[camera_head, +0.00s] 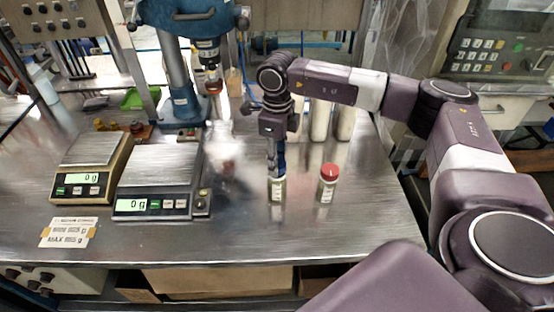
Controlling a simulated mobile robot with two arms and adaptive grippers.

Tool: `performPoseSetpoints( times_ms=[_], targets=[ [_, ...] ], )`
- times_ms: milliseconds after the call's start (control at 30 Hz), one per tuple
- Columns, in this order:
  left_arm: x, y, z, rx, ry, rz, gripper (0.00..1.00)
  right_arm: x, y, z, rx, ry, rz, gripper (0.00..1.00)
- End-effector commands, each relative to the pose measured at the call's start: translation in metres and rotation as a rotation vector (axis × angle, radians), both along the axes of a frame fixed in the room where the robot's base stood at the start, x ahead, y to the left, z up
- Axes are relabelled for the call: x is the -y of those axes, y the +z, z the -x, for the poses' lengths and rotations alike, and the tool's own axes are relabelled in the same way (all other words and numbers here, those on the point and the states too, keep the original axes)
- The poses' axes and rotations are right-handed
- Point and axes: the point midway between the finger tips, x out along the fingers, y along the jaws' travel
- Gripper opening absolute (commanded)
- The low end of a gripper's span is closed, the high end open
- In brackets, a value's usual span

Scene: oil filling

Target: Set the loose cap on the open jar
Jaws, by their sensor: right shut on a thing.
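A small jar (277,191) with a pale label stands upright on the steel table. My right gripper (277,173) points straight down at its top, with its fingers close together. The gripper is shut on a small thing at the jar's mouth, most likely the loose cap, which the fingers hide. I cannot tell whether the cap touches the rim. A second jar (327,191) stands to the right, apart from the gripper, with a red cap (329,170) on it. My left gripper is not in view.
Two scales (157,181) (90,168) stand at the left, both reading 0 g. A blue drill press (181,70) rises behind them. Several pale bottles (320,120) stand behind my right gripper. The steel table (300,235) is clear in front of the jars.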

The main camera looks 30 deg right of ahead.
Motion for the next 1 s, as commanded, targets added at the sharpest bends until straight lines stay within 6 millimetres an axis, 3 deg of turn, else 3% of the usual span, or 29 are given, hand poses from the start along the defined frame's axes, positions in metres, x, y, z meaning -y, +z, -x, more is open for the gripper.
performPoseSetpoints(
  times_ms=[967,1000],
  targets=[
    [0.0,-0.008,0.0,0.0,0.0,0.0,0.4,0.0,-0.01,0.0,0.0,0.0,0.0,0.26],
    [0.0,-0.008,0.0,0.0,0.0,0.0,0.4,0.0,-0.01,0.0,0.0,0.0,0.0,0.38]
  ],
)
